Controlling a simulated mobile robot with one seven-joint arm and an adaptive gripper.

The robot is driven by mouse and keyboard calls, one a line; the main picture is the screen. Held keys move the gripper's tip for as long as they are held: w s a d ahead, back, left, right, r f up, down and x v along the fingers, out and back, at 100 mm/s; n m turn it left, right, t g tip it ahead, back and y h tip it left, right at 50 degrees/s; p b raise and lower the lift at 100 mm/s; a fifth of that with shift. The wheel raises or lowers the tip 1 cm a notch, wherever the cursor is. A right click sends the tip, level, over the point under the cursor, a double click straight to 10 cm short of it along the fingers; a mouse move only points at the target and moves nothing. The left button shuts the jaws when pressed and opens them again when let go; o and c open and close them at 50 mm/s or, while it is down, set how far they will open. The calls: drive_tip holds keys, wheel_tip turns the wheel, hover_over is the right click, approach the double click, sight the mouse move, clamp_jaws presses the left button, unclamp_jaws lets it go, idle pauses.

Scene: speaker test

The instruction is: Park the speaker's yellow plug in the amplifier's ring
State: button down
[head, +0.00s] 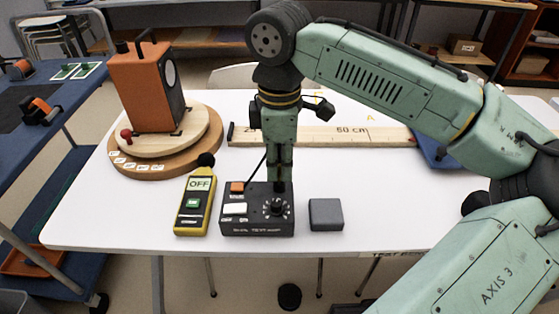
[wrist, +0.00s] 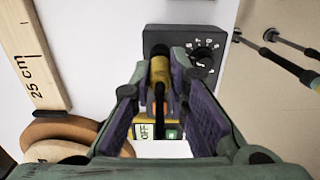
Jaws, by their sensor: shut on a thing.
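My gripper (head: 279,184) points down over the black amplifier box (head: 257,223), at its back edge behind the dial. In the wrist view the fingers (wrist: 160,76) are shut on the yellow plug (wrist: 159,67), which lies between the fingertips with a dark cable trailing from it. The amplifier (wrist: 187,43) is just beyond the tips; I cannot tell whether the plug touches it. The amplifier's ring is not visible, hidden by the gripper or plug. The orange speaker (head: 147,85) stands on a round wooden turntable (head: 197,150) at the left.
A yellow sound meter (head: 193,205) reading OFF lies left of the amplifier. A small grey block (head: 326,214) sits to its right. A wooden measuring board (head: 350,135) lies behind. A blue item (head: 433,152) is partly behind my arm. White table (head: 380,205) is clear at right.

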drive_tip(key=shift+f, duration=0.4)
drive_tip(key=c, duration=1.5)
unclamp_jaws()
drive_tip(key=shift+o, duration=0.2)
drive_tip(key=shift+r, duration=0.1)
